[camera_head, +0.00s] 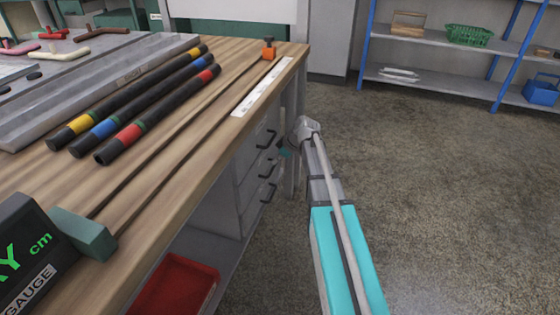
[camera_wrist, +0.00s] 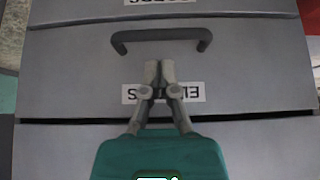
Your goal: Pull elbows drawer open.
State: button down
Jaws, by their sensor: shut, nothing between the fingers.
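The elbows drawer (camera_wrist: 70,75) has a grey front that fills the middle of the wrist view. Its label (camera_wrist: 196,93) appears upside down there, with its middle letters hidden behind my fingers. Its dark bar handle (camera_wrist: 160,36) lies above the label in that picture. My gripper (camera_wrist: 160,68) is shut and empty, with its fingertips in front of the drawer front between label and handle. They appear apart from the handle. In the head view my gripper (camera_head: 284,152) is beside the drawer unit (camera_head: 246,180), its fingers small and partly hidden by my wrist.
The drawer unit stands under the wooden workbench (camera_head: 215,120). A red bin (camera_head: 175,287) sits on the shelf beneath the bench. Open floor (camera_head: 440,200) lies to the right. Blue-framed shelves (camera_head: 440,84) stand at the back. A dark gap (camera_wrist: 260,116) runs along one edge of the drawer front.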

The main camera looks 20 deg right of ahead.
aim_at(264, 173)
jog(key=shift+b+x, duration=1.75)
jog(key=shift+x, duration=0.7)
jog(key=shift+s, duration=0.2)
